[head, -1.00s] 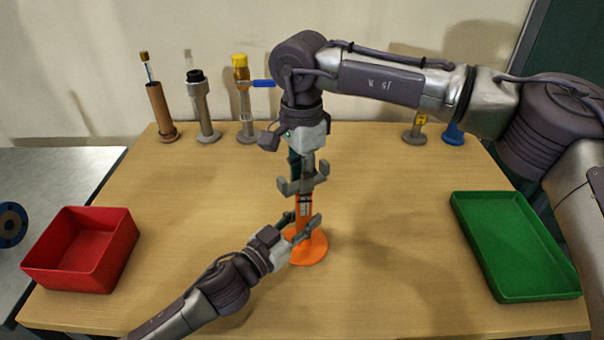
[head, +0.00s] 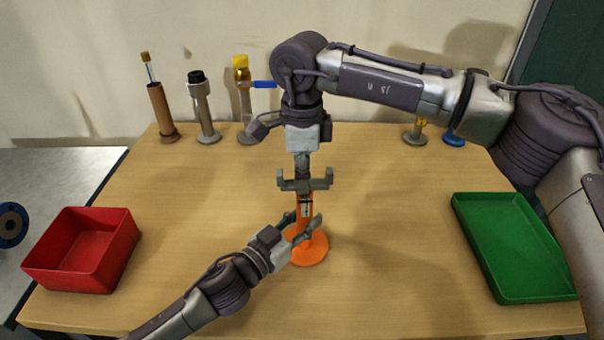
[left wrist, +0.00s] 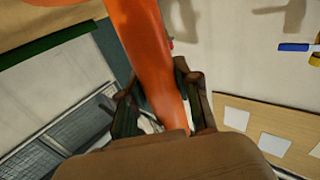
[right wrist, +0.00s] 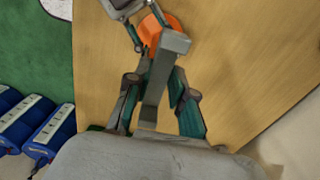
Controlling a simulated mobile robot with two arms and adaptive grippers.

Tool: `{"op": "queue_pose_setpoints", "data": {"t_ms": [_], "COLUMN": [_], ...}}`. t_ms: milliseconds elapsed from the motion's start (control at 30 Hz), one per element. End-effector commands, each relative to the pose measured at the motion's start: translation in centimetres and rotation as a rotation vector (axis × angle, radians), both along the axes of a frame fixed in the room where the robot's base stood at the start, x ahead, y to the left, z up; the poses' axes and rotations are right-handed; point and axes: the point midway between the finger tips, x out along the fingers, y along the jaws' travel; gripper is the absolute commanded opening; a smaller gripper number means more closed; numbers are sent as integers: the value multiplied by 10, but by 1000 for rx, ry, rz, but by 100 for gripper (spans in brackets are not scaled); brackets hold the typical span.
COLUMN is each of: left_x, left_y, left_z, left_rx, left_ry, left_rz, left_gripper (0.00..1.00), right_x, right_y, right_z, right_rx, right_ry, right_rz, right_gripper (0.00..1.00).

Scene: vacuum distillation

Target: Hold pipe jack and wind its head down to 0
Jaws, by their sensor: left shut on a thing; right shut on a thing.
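The pipe jack stands upright on the table, with an orange round base and column (head: 308,250) and a grey forked head (head: 318,184) on top. A scale strip shows on the column below the head, too small to read. My left gripper (head: 304,226) is shut on the orange column, which also fills the middle of the left wrist view (left wrist: 152,60). My right gripper (head: 302,163) comes down from above and is shut on the head. In the right wrist view the head (right wrist: 172,45) is a grey bar between the fingers.
A red bin (head: 85,250) stands at the left and a green tray (head: 515,250) at the right. Along the back edge stand a brown holder (head: 162,112), several grey stands such as one with a black top (head: 204,110), and a blue-based item (head: 453,137). The table around the jack is clear.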

Motion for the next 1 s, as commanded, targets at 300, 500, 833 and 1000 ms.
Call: {"op": "queue_pose_setpoints", "data": {"t_ms": [300,500,833,1000], "left_x": [0,0,0,0], "left_y": [2,2,1,1], "left_z": [-6,-6,-5,-5], "left_rx": [8,7,6,6], "left_ry": [12,11,9,8], "left_rz": [6,6,3,3], "left_gripper": [0,0,0,0], "right_x": [0,0,0,0], "right_y": [1,1,1,1], "right_z": [4,3,6,31], "right_rx": [6,4,2,4], "right_ry": [-5,-4,-3,-5], "right_rz": [-3,-3,-2,-2], "right_gripper": [0,48,48,48]}}
